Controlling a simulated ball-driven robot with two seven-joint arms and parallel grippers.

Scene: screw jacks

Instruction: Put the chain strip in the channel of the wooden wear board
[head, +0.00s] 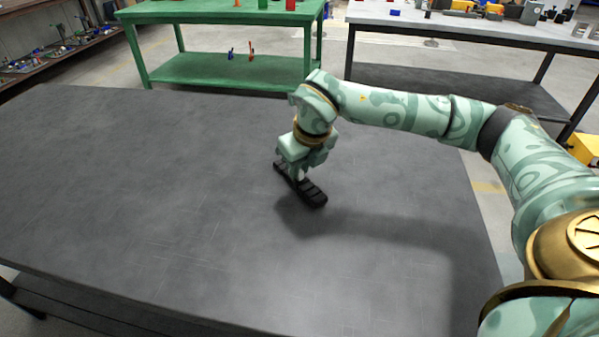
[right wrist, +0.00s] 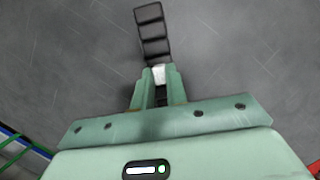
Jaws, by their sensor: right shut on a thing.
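The chain strip (head: 314,196) is black and segmented, over the dark table in the head view. My right gripper (head: 297,178) is shut on it from above, with the strip sticking out on both sides. In the right wrist view the strip's far part (right wrist: 152,35) reaches away from the fingertips (right wrist: 159,75); its near part is mostly hidden behind the fingers. I cannot tell whether the strip touches the table or is slightly above it. No wooden wear board shows in either view. My left gripper is not in view.
The dark grey table (head: 150,190) is otherwise bare, with wide free room to the left and front. Behind it stand a green bench (head: 225,70) and a light-topped bench (head: 470,30) with parts on them. A shelf with small items (head: 60,55) is at the far left.

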